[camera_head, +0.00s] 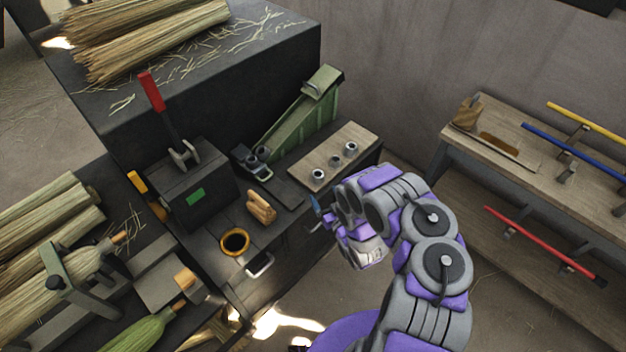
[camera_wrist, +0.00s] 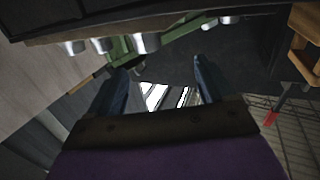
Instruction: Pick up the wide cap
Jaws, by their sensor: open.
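Three small grey metal caps stand in a row on a light wooden board (camera_head: 333,157) in the head view: a near one (camera_head: 318,175), a middle one (camera_head: 335,160) and a far one (camera_head: 351,148). I cannot tell for sure which is the wide cap. Several metal caps show along the top of the wrist view, the largest-looking one at upper centre (camera_wrist: 145,43). My gripper (camera_head: 320,212) is at the front of the board, apart from the caps. Its two blue fingers are spread with nothing between them in the wrist view (camera_wrist: 161,75).
A green sloped chute (camera_head: 300,115) stands behind the board. A wooden block (camera_head: 261,207) and a yellow-rimmed round opening (camera_head: 234,242) lie to the left. A dark box with a red lever (camera_head: 152,92) stands farther left. A separate bench (camera_head: 500,150) is at right.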

